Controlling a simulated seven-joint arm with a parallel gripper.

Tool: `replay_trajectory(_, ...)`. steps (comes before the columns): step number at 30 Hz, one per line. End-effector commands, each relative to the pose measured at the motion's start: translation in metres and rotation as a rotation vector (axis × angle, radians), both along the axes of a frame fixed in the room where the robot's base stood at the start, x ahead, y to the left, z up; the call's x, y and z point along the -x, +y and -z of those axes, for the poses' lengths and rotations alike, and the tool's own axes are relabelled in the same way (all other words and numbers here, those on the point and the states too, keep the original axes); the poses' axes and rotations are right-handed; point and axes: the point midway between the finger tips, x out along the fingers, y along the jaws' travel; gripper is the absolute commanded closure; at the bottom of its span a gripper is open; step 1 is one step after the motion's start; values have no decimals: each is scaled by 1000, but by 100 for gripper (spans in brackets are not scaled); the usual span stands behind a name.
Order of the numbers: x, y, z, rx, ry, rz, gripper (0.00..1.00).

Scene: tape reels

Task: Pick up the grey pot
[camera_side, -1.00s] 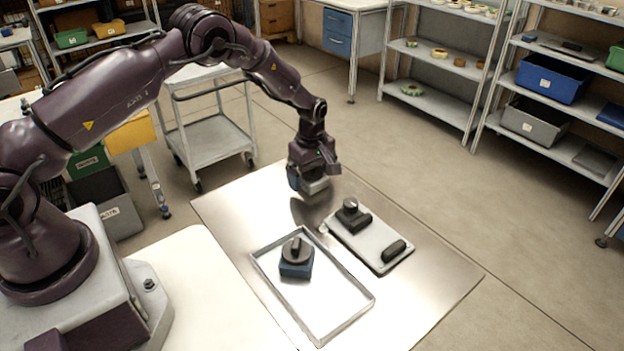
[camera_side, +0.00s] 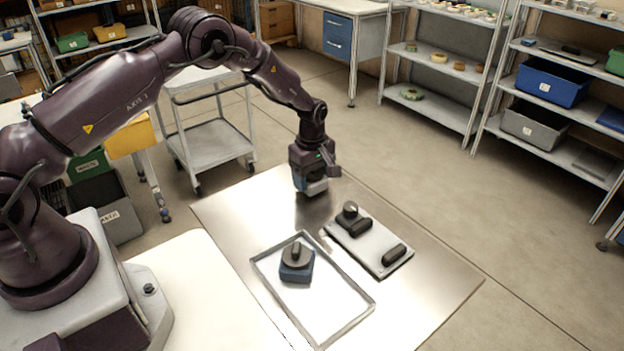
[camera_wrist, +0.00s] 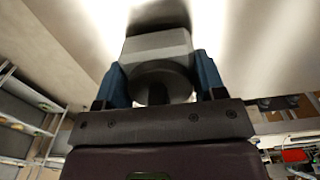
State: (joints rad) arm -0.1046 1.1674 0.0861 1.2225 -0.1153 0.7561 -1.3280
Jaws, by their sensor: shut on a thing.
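The grey pot (camera_wrist: 158,48) is a light grey block with a dark round knob. In the wrist view it sits between the two blue fingers of my gripper (camera_wrist: 160,80), which is shut on it, knob side toward the palm. In the side view my gripper (camera_side: 311,186) is over the back part of the metal sheet, and only a small part of the grey pot (camera_side: 317,188) shows below it. I cannot tell exactly how far it is from the sheet. A blue pot (camera_side: 296,272) with a dark knob stands in the shallow framed tray (camera_side: 345,318).
A light plate (camera_side: 372,250) with a dark knob and black handles lies right of the tray. The metal sheet (camera_side: 430,285) is bare at its right and front. A cart (camera_side: 215,140) and shelves (camera_side: 440,105) stand beyond the table.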

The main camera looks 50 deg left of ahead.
Motion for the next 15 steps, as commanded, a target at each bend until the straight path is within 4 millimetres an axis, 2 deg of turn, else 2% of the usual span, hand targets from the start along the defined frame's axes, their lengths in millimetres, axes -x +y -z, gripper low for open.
replay_trajectory(5,0,-1,-29,0,-6,1,76)
replay_trajectory(13,47,-8,-83,-1,-5,1,76)
replay_trajectory(15,62,-11,-91,1,-2,1,76)
